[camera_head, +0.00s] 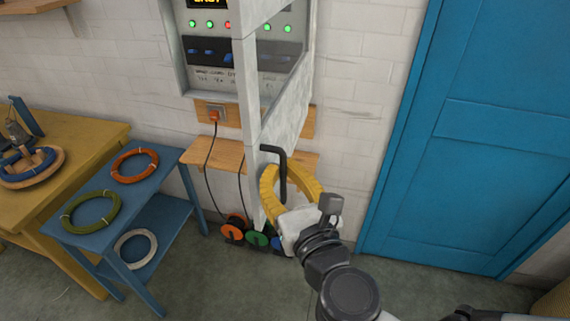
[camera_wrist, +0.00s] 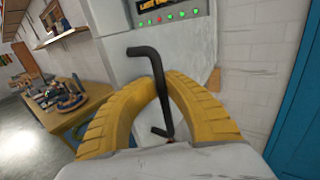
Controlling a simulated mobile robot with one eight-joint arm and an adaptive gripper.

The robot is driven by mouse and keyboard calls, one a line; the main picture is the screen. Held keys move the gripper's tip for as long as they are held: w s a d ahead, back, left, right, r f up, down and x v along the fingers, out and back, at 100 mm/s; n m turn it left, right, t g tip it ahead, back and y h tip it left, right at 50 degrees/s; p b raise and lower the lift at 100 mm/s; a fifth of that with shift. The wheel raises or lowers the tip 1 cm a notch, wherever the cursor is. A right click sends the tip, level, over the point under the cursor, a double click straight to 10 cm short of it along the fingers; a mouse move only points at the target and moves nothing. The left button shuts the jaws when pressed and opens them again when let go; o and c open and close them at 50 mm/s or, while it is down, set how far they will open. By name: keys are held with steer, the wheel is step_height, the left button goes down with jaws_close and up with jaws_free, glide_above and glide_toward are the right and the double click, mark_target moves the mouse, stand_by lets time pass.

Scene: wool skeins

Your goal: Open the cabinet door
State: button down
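The grey wall cabinet (camera_head: 180,62) holds a panel with lit green and red lights and dark switches. Its pale door (camera_head: 250,120) stands out from the cabinet toward me, so it is at least partly open; I cannot tell the exact angle. A black bar handle (camera_head: 282,177) is on the door; it also shows in the wrist view (camera_wrist: 145,52). My gripper (camera_head: 268,170) has curved yellow fingers, which also show in the wrist view (camera_wrist: 163,82). Their tips come together on the handle's bar, with the handle running down between them.
A blue two-level table (camera_head: 133,185) with coloured rings stands left, beside a yellow workbench (camera_head: 105,129). A wooden shelf (camera_head: 215,151) is under the cabinet, with cables and coloured reels (camera_head: 232,231) below. A blue room door (camera_head: 470,160) is right. The floor ahead is partly free.

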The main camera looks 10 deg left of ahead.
stand_by(0.3)
steer(key=c, duration=1.5)
jaws_free()
steer(key=shift+s, duration=0.1)
step_height(320, 180, up, 10)
